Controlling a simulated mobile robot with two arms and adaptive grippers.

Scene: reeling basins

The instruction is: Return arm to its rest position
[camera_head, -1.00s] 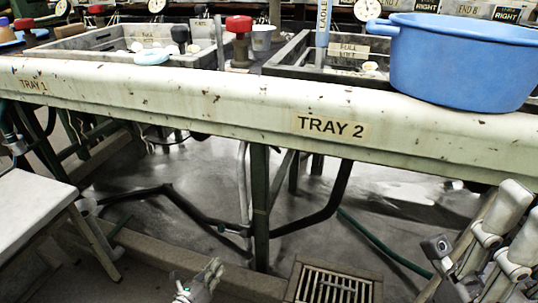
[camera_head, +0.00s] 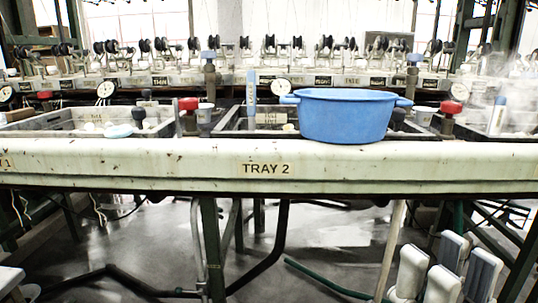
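My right gripper (camera_head: 446,268) shows at the lower right of the head view, in front of and below the table's front edge. Its pale grey finger parts point upward and stand apart, with nothing seen between them. It looks open and touches nothing that I can see. Its lower part is cut off by the frame.
A long, chipped white table edge (camera_head: 150,165) marked TRAY 2 crosses the view. A blue tub (camera_head: 345,118) stands on it. Grey trays (camera_head: 85,122) lie behind, with a row of reeling gear farther back. Pipes run over the wet floor below.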

